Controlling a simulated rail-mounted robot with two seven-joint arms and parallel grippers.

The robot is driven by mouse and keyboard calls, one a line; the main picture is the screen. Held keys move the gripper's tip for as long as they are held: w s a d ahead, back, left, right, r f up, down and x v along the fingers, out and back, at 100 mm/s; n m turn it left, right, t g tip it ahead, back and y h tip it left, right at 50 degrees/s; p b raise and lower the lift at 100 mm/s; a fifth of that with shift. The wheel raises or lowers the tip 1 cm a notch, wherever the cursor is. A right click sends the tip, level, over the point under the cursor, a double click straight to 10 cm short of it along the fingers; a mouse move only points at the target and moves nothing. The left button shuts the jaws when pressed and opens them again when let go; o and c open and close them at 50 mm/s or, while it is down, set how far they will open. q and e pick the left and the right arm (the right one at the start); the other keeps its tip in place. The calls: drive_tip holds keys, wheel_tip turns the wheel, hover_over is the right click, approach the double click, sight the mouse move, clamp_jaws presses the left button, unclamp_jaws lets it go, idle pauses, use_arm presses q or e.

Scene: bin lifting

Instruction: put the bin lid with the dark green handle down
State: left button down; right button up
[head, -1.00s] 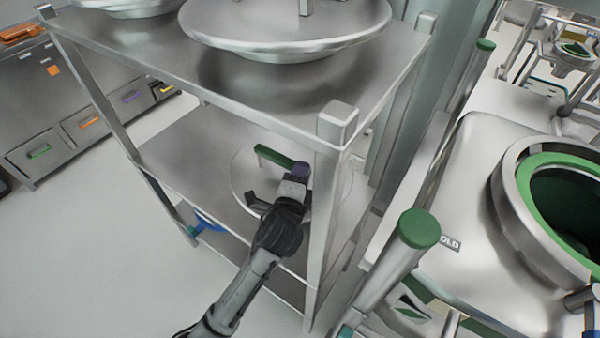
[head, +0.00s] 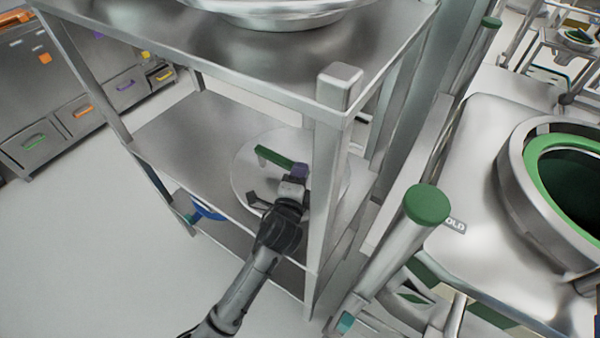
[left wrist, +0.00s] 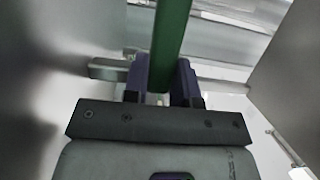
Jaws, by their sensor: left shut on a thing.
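The bin lid (head: 246,178) is a round metal disc on the middle shelf of the steel rack. Its dark green handle (head: 274,158) stands above the disc. My left gripper (head: 297,172) reaches in from the front and is shut on the handle. In the left wrist view the green handle (left wrist: 170,40) runs between the purple fingers of my left gripper (left wrist: 162,82). The rack's front post hides the right part of the lid. I cannot tell whether the lid touches the shelf. My right gripper is not in view.
The rack's front post (head: 328,190) stands close to the right of my left gripper, and the top shelf (head: 250,65) is above it. Large metal lids sit on top. A bin with a green-rimmed opening (head: 535,160) stands at right. The middle shelf's left part (head: 185,130) is clear.

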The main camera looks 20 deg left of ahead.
use_arm(q)
drive_tip(key=shift+r, duration=0.2)
drive_tip(key=c, duration=1.3)
unclamp_jaws()
drive_tip(key=shift+f, duration=0.3)
drive_tip(key=o, duration=0.4)
drive_tip(key=shift+w, duration=0.1)
